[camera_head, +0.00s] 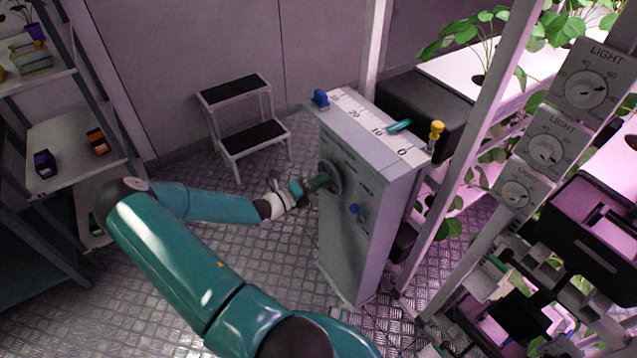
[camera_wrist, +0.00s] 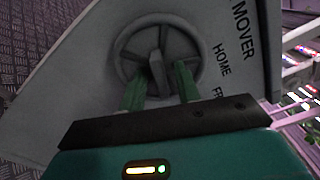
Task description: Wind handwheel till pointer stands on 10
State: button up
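A grey cabinet (camera_head: 365,215) carries a handwheel (camera_head: 336,176) on its side, with my gripper (camera_head: 317,184) right at it. In the wrist view the spoked handwheel (camera_wrist: 122,50) faces me. My two green fingers (camera_wrist: 161,75) reach into it on either side of a grey bar (camera_wrist: 156,72) at its middle. Gaps show beside the bar, so the fingers look open; contact with the spokes or rim cannot be told. On the cabinet top a white scale (camera_head: 366,120) reads 20, 10 and 0 towards the right. The teal pointer (camera_head: 399,126) lies beside it, close to the 10; its exact reading is unclear.
A step stool (camera_head: 235,92) stands behind. Plant racks with light dials (camera_head: 585,88) crowd the right.

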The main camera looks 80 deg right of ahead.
jog(key=v, duration=1.3)
jog(key=shift+w+a, duration=0.3)
jog(key=o, duration=0.8)
jog(key=shift+s+m, duration=0.1)
jog(key=shift+m, duration=0.4)
jog(key=s+d+m, duration=0.9)
jog(key=d+m, duration=0.1)
jog(key=m, duration=0.7)
jog(key=shift+d, duration=0.25)
jog(key=c, duration=1)
